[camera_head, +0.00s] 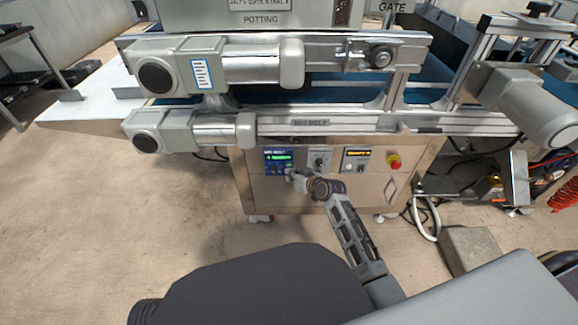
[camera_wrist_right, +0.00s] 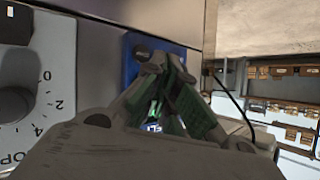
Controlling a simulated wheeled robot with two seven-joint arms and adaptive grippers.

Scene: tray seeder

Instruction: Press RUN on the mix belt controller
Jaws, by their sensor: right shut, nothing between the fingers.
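The mix belt controller (camera_head: 278,156) is a blue panel with a lit green display, at the left of the steel cabinet front under the belt. Its blue face (camera_wrist_right: 132,68) also shows in the right wrist view, partly hidden behind my fingers. My right gripper (camera_head: 291,175) is shut and empty, with its fingertips at the lower right of the blue panel. In the right wrist view the gripper (camera_wrist_right: 164,62) covers much of the panel. I cannot tell whether the fingertips touch it. The RUN button cannot be made out. My left gripper is not in view.
Right of the controller are a dial plate (camera_head: 320,158), a yellow-lit display (camera_head: 357,154) and a red emergency button (camera_head: 393,161). The dial (camera_wrist_right: 22,100) is close at the left in the wrist view. Motors (camera_head: 225,65) and the belt frame overhang the cabinet (camera_head: 300,200).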

